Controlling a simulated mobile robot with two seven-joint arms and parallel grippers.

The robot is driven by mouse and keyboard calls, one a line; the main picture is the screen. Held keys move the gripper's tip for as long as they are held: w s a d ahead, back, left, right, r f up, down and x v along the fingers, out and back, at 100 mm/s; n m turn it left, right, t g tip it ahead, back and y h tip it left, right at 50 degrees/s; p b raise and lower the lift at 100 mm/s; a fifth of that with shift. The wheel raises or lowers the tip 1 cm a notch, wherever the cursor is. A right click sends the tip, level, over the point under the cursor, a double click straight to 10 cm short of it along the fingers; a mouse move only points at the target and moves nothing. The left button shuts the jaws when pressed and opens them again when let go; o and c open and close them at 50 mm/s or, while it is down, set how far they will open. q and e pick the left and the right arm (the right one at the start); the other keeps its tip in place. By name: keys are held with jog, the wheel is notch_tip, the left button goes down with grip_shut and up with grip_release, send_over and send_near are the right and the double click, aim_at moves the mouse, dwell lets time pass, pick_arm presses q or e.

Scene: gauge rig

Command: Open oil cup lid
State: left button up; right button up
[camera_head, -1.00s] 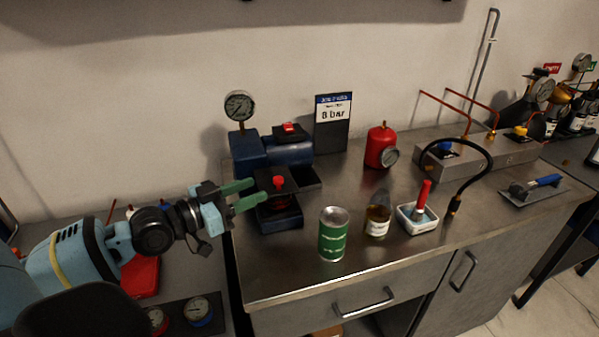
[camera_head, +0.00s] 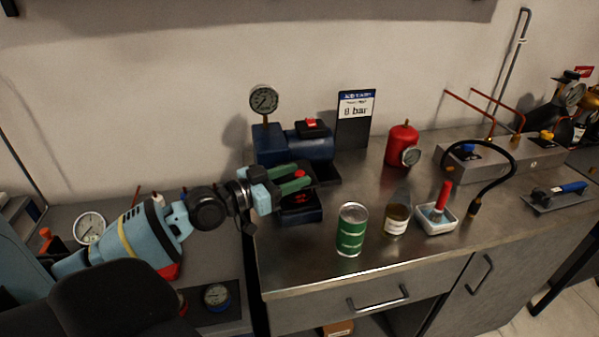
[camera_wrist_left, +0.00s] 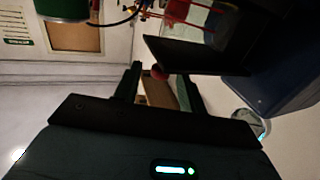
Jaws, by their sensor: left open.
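The oil cup (camera_head: 301,212) is a dark blue block at the front of the blue pump unit, with a red-lit part showing in it. Its dark lid (camera_head: 322,171) carries a red knob (camera_head: 299,174). My left gripper (camera_head: 298,178) is open, with its green fingers reaching over the lid on either side of the knob. In the left wrist view, the red knob (camera_wrist_left: 160,73) shows near and between the fingertips (camera_wrist_left: 158,75), beside the dark lid plate (camera_wrist_left: 182,55). I cannot tell whether the fingers touch the knob. My right gripper is not in view.
A sign (camera_head: 355,117) and a red tank (camera_head: 402,146) are behind.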

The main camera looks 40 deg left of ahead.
pick_arm(q)
jog(key=shift+x, duration=1.1)
grip_shut()
